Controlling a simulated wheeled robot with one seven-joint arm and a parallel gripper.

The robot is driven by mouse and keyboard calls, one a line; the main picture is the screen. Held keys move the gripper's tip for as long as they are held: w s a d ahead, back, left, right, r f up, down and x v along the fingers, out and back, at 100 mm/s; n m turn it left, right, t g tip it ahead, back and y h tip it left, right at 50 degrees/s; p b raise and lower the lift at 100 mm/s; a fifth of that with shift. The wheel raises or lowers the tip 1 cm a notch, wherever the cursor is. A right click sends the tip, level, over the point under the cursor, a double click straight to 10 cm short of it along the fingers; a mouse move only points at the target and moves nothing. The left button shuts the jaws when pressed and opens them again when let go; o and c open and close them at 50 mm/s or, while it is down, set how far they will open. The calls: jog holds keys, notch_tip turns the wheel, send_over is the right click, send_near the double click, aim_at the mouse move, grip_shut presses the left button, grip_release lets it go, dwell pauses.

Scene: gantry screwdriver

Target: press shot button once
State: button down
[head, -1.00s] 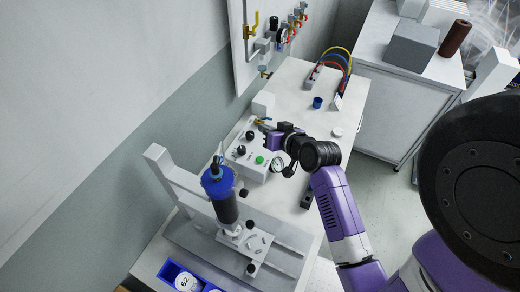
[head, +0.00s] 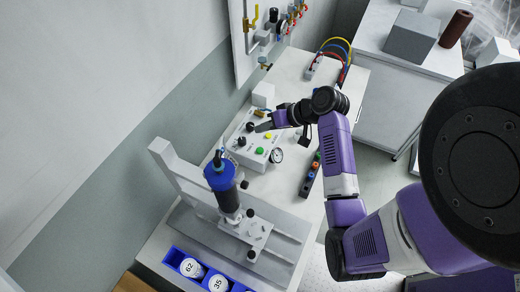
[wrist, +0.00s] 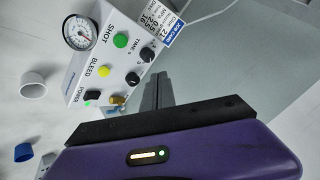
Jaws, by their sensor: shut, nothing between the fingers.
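The white control box (head: 248,147) stands on the bench in the head view and also fills the upper left of the wrist view (wrist: 88,60). Its green button (wrist: 121,40) sits beside the printed word SHOT; the yellow button (wrist: 104,71) sits beside BLEED. In the head view the green button (head: 259,151) is uncovered. My gripper (head: 259,128) is over the far part of the box, apart from the green button. In the wrist view its fingers (wrist: 158,78) are together and empty, right of and below the green button. Contact with the box cannot be told.
A round gauge (wrist: 78,32) and black knobs (wrist: 149,53) are on the box. A blue-topped dispenser (head: 220,176) on a grey stand is nearer. A blue bin (head: 180,260) holds numbered round items. A black strip with coloured knobs (head: 312,172) lies right of the box.

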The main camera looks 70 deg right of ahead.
jog(key=b, duration=0.6)
send_over(263, 151)
notch_tip(263, 151, down, 7)
jog(key=shift+r, duration=0.1)
jog(key=shift+f+b, duration=0.35)
jog(key=shift+f, duration=0.6)
dwell(0.9)
jog(key=shift+f, duration=0.4)
jog(key=shift+f+b, duration=0.3)
jog(key=shift+f, duration=0.2)
dwell(0.7)
jog(key=shift+r, duration=0.15)
jog(key=shift+r+p, duration=0.75)
jog(key=shift+p, duration=0.2)
jog(key=shift+r+p, duration=2.35)
jog(key=shift+r, duration=0.15)
